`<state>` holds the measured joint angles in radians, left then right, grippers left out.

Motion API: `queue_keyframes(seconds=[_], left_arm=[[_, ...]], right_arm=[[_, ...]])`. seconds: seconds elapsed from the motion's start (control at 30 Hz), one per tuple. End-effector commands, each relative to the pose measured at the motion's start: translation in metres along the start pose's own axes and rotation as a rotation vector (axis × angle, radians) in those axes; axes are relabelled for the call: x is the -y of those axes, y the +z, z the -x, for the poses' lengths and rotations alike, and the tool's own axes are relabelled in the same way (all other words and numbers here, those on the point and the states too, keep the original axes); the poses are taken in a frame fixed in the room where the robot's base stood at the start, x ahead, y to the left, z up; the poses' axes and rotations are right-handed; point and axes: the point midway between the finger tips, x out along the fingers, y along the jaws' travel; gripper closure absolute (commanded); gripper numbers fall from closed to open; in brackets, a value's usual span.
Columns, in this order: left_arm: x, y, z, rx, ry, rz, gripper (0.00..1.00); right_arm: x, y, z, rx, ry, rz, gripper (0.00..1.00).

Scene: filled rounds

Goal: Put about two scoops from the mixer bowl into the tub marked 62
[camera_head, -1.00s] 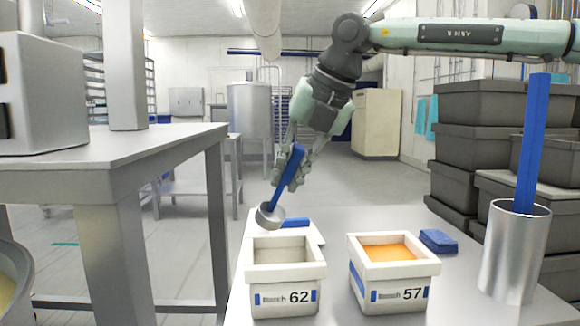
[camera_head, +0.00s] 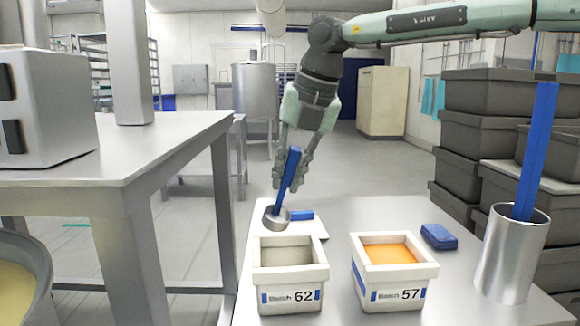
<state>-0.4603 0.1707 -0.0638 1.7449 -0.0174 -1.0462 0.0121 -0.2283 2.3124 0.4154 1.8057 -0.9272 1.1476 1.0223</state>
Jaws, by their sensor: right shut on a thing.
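My right gripper (camera_head: 294,167) is shut on the blue handle of a scoop (camera_head: 276,217). The scoop's grey metal cup is low behind the tub marked 62, over or on a white board; I cannot tell if it touches. What the cup holds is not visible. The tub marked 62 (camera_head: 290,277) is white, and its inside looks grey with no orange in it. The mixer bowl (camera_head: 38,300) is at the lower left, cut off by the frame, with pale yellow stuff inside. My left gripper is not in view.
The tub marked 57 (camera_head: 394,282) holds orange stuff, right of tub 62. A blue sponge-like block (camera_head: 438,237) and a metal cylinder (camera_head: 506,265) with a blue bar (camera_head: 536,150) stand further right. A white board (camera_head: 318,228) with a blue piece lies behind tub 62.

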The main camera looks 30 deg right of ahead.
Motion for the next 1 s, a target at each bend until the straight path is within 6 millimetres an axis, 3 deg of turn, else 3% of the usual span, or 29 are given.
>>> queue_keyframes(seconds=[0.37,0.63,1.0], left_arm=[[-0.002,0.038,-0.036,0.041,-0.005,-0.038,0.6],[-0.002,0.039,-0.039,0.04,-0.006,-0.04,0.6],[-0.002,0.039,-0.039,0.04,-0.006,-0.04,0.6]], right_arm=[[-0.01,0.01,0.006,-0.088,-0.092,0.0,1.0],[-0.023,0.024,0.012,-0.217,-0.221,-0.002,1.0],[-0.026,0.026,0.015,-0.255,-0.256,-0.001,1.0]])
